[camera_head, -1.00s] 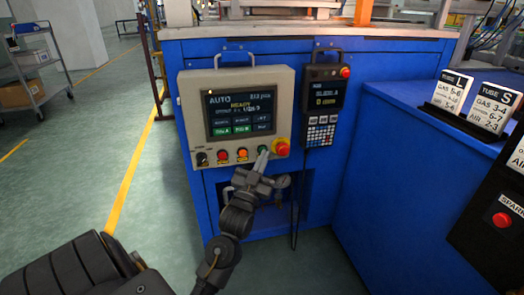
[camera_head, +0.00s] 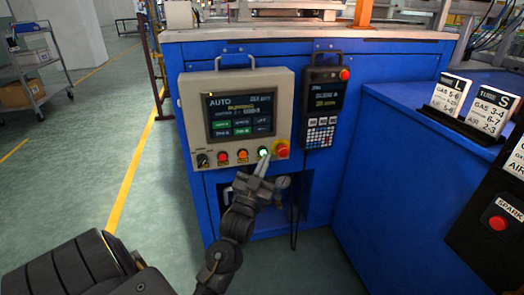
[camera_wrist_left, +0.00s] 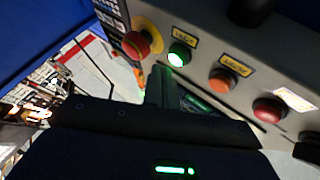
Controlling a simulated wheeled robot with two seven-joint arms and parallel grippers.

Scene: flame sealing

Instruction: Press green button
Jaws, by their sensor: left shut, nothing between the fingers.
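The green button (camera_head: 263,152) is lit on the lower right of the beige control panel (camera_head: 188,108), left of the red emergency stop knob (camera_head: 282,150). It also glows in the left wrist view (camera_wrist_left: 179,54). My left gripper (camera_head: 264,163) is shut and empty, with its fingertips just below the green button in the head view. In the left wrist view its fingers (camera_wrist_left: 162,86) point toward the panel near the button; a small gap seems to show. The panel screen (camera_head: 240,114) shows AUTO and a yellow line too blurred to read. My right gripper is out of view.
Orange and red buttons (camera_head: 242,155) and a black knob (camera_head: 203,160) lie left of the green button. A dark handheld pendant (camera_head: 323,100) hangs to the right. A blue cabinet (camera_head: 400,200) with a red spark button (camera_head: 498,223) stands at the right.

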